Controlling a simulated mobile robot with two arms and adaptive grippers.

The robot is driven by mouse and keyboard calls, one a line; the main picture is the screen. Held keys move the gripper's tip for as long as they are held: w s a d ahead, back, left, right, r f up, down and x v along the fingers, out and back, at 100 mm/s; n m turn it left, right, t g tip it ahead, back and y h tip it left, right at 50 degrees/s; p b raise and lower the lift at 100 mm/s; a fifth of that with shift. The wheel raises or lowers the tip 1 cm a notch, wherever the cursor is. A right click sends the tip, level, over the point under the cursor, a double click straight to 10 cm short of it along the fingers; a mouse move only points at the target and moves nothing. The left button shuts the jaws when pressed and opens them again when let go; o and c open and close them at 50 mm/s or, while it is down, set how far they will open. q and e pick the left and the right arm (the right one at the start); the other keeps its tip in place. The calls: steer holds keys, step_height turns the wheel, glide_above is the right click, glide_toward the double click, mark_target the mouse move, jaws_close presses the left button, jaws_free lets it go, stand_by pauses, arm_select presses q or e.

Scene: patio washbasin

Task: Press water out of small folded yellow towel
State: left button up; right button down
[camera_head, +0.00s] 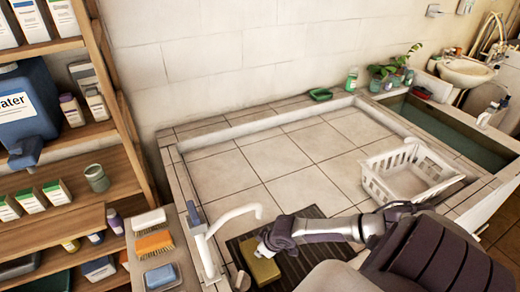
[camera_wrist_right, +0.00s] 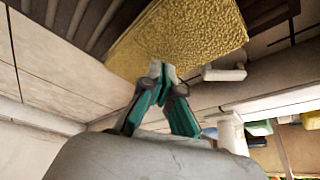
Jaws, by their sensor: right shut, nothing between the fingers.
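The small folded yellow towel (camera_head: 260,265) lies flat on a dark ribbed mat (camera_head: 238,244) in the tiled basin, near the faucet. In the right wrist view the towel (camera_wrist_right: 180,38) fills the top, with a rough yellow surface. My right gripper (camera_head: 266,246) comes in from the right over the towel's upper edge. In the wrist view its green-sided fingers (camera_wrist_right: 162,70) are closed together with nothing between them, and their tips are at or very near the towel's face. I cannot tell how firmly they touch. My left gripper is out of view.
A white faucet (camera_head: 205,248) stands just left of the towel. A white basket (camera_head: 408,174) sits at the basin's right. Brushes (camera_head: 154,242) and a blue sponge (camera_head: 160,277) lie on the left ledge. The basin's middle tiles are clear.

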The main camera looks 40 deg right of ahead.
steer(key=shift+f+b, duration=0.55)
steer(key=shift+f, duration=0.35)
stand_by(0.5)
steer(key=shift+s+a+f, duration=0.1)
steer(key=shift+s+f, duration=0.05)
steer(key=shift+s, duration=0.05)
stand_by(0.5)
steer(key=shift+s+a+f, duration=0.1)
steer(key=shift+s+f, duration=0.1)
steer(key=shift+s, duration=0.05)
stand_by(1.2)
steer(key=shift+r+p, duration=0.1)
steer(key=shift+p, duration=0.2)
steer(key=r+p, duration=0.1)
steer(key=r, duration=0.1)
steer(key=r+p, duration=0.4)
steer(key=shift+w+r, duration=0.1)
steer(key=shift+w, duration=0.2)
steer(key=shift+d+r, duration=0.2)
steer(key=shift+w+r, duration=0.1)
steer(key=shift+r, duration=0.75)
